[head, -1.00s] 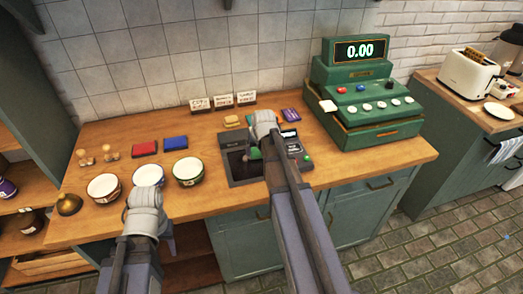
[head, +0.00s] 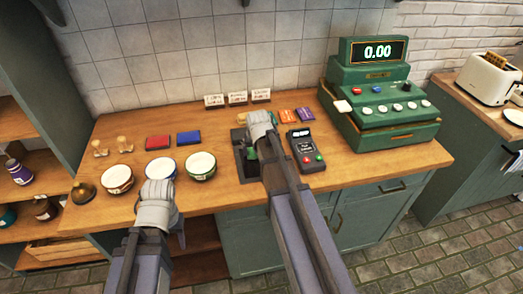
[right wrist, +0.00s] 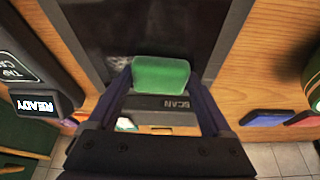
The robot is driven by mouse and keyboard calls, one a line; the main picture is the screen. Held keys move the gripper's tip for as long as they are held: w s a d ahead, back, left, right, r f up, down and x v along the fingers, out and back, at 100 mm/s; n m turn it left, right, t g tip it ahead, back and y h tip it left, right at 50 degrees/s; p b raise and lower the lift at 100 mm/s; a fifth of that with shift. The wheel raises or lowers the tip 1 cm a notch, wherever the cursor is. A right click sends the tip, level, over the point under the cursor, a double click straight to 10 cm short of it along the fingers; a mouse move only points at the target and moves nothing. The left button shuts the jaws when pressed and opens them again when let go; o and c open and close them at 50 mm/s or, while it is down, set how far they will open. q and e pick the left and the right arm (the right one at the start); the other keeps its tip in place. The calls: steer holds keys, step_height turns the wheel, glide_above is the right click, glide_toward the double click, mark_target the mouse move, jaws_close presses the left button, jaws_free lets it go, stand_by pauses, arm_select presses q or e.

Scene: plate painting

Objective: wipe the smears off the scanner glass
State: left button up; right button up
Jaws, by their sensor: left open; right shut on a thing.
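The scanner (head: 240,165) is a dark panel set in the wooden counter, largely hidden by my right arm in the head view. Its dark glass (right wrist: 195,30) fills the top of the right wrist view, with a faint pale smear (right wrist: 117,62) left of the sponge. My right gripper (right wrist: 160,85) is shut on a green sponge (right wrist: 160,76) over the glass, near the SCAN label. I cannot tell whether the sponge touches the glass. My left gripper (head: 180,238) hangs empty in front of the counter edge, mostly hidden by its wrist; its jaws are open.
A card reader (head: 306,150) stands right of the scanner, and a green cash register (head: 385,115) beyond it. Several bowls (head: 160,168), red (head: 157,142) and blue (head: 189,138) pads and stamps lie left. Small cards (head: 238,98) stand behind, near orange and purple packets (head: 288,115).

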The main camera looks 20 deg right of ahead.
steer(key=shift+a, duration=0.25)
steer(key=shift+r, duration=0.15)
steer(key=shift+s+d+f, duration=0.1)
steer(key=shift+s+d, duration=0.15)
steer(key=shift+d, duration=0.65)
steer(key=shift+s+d+f, duration=0.1)
steer(key=shift+s+d, duration=0.1)
steer(key=shift+d, duration=0.7)
steer(key=shift+d, duration=0.1)
steer(key=shift+s+d, duration=0.2)
steer(key=shift+d, duration=0.7)
steer(key=shift+s+d, duration=0.15)
steer(key=shift+d, duration=0.75)
steer(key=shift+r, duration=0.15)
step_height(320, 180, up, 6)
steer(key=p, duration=0.6)
steer(key=shift+a, duration=0.1)
